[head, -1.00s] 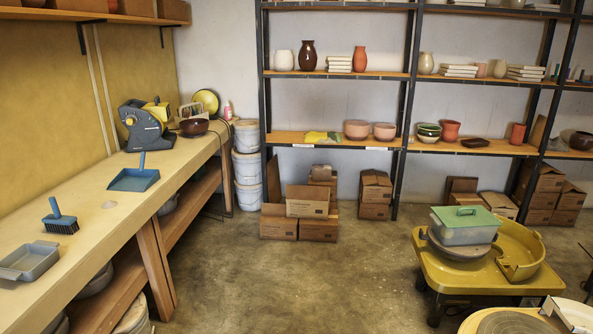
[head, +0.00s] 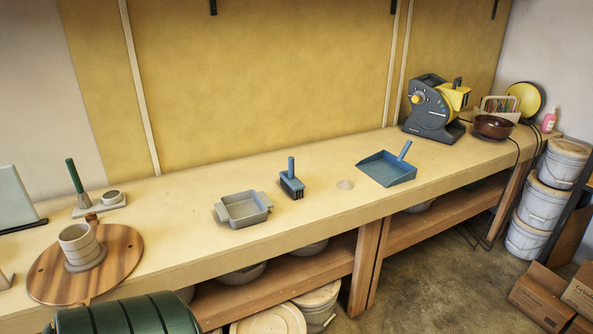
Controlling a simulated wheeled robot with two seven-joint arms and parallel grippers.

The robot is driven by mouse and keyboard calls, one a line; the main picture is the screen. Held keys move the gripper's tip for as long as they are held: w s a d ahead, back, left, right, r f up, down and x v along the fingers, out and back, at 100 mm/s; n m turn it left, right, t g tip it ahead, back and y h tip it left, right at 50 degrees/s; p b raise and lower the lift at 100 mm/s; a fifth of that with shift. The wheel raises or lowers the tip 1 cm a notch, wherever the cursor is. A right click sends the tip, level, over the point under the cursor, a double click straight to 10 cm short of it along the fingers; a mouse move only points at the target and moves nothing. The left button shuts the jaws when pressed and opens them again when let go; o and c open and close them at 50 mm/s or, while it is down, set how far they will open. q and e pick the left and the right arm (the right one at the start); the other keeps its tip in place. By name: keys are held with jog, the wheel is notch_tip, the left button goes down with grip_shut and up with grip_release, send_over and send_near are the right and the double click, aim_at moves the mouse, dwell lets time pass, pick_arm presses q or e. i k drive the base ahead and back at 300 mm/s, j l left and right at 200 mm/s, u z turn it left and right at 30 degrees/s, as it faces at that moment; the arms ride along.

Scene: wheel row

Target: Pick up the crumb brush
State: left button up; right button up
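The crumb brush (head: 291,185) lies on the wooden workbench (head: 190,215), near the middle of the head view. It has a blue handle pointing up and dark bristles below. A grey two-handled dish (head: 243,208) is to its left. Neither of my grippers shows in the head view.
A round wooden board (head: 110,282) with a stacked pale cup is at the left, beside a dark green ribbed object (head: 125,318) in front. A grey-yellow machine (head: 436,108) and brown bowl (head: 494,127) stand at the right end. Buckets (head: 541,205) and boxes (head: 540,296) are on the floor.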

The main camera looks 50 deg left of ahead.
aim_at(292, 184)
jog(key=i+u, duration=0.1)
jog(key=i, duration=0.5)
jog(key=i+l+u, duration=0.15)
jog(key=i, duration=0.5)
jog(key=i+u, duration=0.35)
jog(key=u, duration=0.15)
jog(key=i+l+u, duration=0.2)
jog(key=i+u, duration=0.15)
jog(key=u, duration=0.15)
jog(key=i+u, duration=0.15)
jog(key=u, duration=0.25)
jog(key=i+l+u, duration=0.1)
jog(key=u, duration=0.3)
jog(key=i+l+u, duration=0.15)
jog(key=u, duration=0.25)
jog(key=i+l+u, duration=0.1)
jog(key=u, duration=0.25)
jog(key=i+l+u, duration=0.15)
jog(key=u, duration=0.15)
jog(key=i+l+u, duration=0.15)
jog(key=l+u, duration=0.15)
